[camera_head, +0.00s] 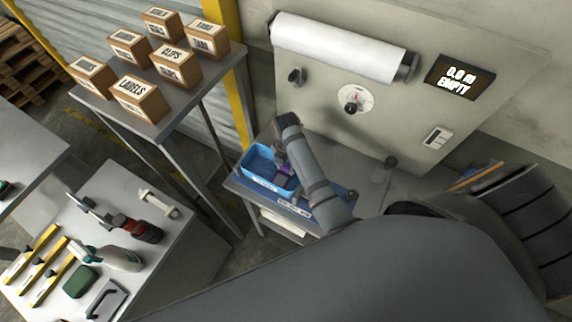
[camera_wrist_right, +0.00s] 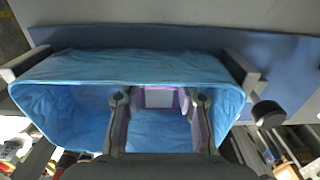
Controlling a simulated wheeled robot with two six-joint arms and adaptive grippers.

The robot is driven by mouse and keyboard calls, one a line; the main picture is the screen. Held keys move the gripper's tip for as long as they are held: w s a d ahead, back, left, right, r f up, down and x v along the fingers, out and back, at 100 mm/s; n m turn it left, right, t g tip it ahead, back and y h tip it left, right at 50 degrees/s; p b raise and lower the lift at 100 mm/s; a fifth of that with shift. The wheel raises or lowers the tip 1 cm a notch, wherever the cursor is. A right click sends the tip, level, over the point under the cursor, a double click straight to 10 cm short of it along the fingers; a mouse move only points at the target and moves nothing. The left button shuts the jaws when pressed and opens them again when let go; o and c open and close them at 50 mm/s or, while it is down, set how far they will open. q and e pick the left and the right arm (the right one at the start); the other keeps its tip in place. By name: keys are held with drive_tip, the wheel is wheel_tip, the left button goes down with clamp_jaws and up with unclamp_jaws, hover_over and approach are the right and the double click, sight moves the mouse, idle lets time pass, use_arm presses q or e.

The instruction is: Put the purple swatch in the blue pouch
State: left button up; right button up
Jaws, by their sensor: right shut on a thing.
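The blue pouch (camera_head: 259,166) is open at the top and sits on the bench under the wall panel. It also fills the middle of the right wrist view (camera_wrist_right: 65,108). My right gripper (camera_head: 282,160) reaches down into the pouch's mouth. In the right wrist view my right gripper (camera_wrist_right: 160,98) is shut on the purple swatch (camera_wrist_right: 158,97), which has a pale patch in its middle. The swatch (camera_head: 286,171) shows as a small purple spot inside the pouch outline, partly hidden by the gripper. Whether it touches the pouch floor I cannot tell. My left gripper is not in view.
A blue mat (camera_wrist_right: 275,62) lies by the pouch. Labelled boxes (camera_head: 140,98) stand on a shelf at left. Tools, including a spray bottle (camera_head: 118,257), lie on a lower table.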

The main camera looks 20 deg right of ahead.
sight(286, 166)
drive_tip(key=o, duration=1)
drive_tip(key=shift+r, duration=0.1)
wheel_tip(286, 166, up, 8)
drive_tip(key=shift+r+b, duration=0.25)
drive_tip(key=shift+b, duration=0.85)
wheel_tip(286, 166, up, 4)
drive_tip(key=shift+f+p, duration=0.25)
drive_tip(key=shift+p, duration=0.85)
